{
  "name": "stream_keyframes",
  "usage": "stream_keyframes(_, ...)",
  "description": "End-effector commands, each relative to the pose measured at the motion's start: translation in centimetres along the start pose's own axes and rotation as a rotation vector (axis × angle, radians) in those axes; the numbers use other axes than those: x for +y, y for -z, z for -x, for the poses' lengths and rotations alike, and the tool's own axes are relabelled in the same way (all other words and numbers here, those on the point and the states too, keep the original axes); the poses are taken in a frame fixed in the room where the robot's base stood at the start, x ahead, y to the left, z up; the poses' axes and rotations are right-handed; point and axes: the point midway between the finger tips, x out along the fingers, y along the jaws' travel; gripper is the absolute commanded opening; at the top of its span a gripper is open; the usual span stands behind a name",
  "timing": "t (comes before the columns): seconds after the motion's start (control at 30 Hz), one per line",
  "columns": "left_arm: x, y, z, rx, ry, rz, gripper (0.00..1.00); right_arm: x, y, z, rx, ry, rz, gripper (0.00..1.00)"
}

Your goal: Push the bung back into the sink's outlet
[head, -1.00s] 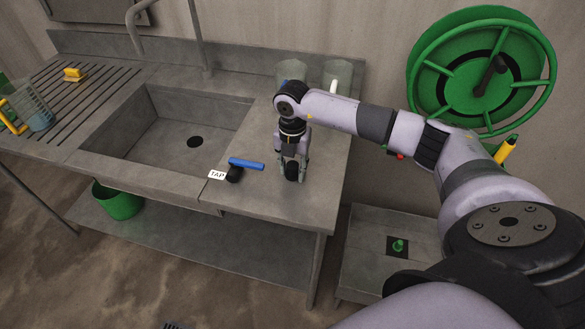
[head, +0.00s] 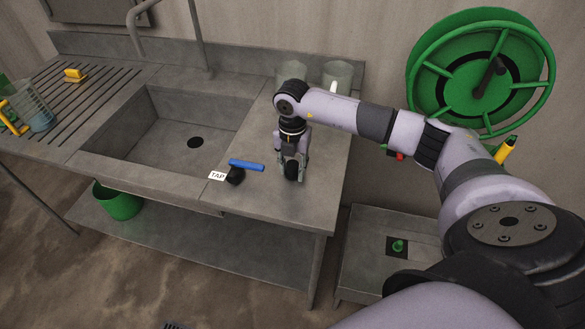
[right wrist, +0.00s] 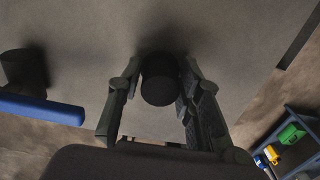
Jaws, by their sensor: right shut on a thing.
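The bung (head: 292,172) is a small black piece at the right part of the sink counter. My right gripper (head: 291,170) points down over it and is shut on it; in the right wrist view the bung (right wrist: 159,80) sits between the two fingers (right wrist: 157,92). I cannot tell whether it touches the counter. The sink (head: 160,145) is a grey basin to the left, and its outlet (head: 195,142) shows as a dark round hole in the floor of the basin. My left gripper is not in view.
A blue-handled tap lever (head: 246,165) on a black base, beside a TAP label (head: 217,176), stands between gripper and basin. Two jars (head: 337,76) stand behind my right gripper. A green hose reel (head: 480,75) hangs on the wall at right. A green bucket (head: 118,203) is below.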

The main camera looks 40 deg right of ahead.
Motion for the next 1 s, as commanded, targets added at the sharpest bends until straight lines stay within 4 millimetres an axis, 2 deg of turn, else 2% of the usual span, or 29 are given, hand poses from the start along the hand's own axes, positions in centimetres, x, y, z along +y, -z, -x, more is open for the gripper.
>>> stream_keyframes(0.17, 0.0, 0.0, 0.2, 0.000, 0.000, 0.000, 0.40, 0.0, 0.0, 0.3, 0.000, 0.000, 0.000, 0.00)
stream_keyframes(0.53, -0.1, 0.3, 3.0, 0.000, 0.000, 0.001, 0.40, 0.0, 0.0, 4.2, 0.000, 0.000, 0.000, 0.00)
stream_keyframes(1.0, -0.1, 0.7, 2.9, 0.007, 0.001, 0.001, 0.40, 0.0, 0.1, 4.1, 0.001, 0.001, 0.011, 0.00)
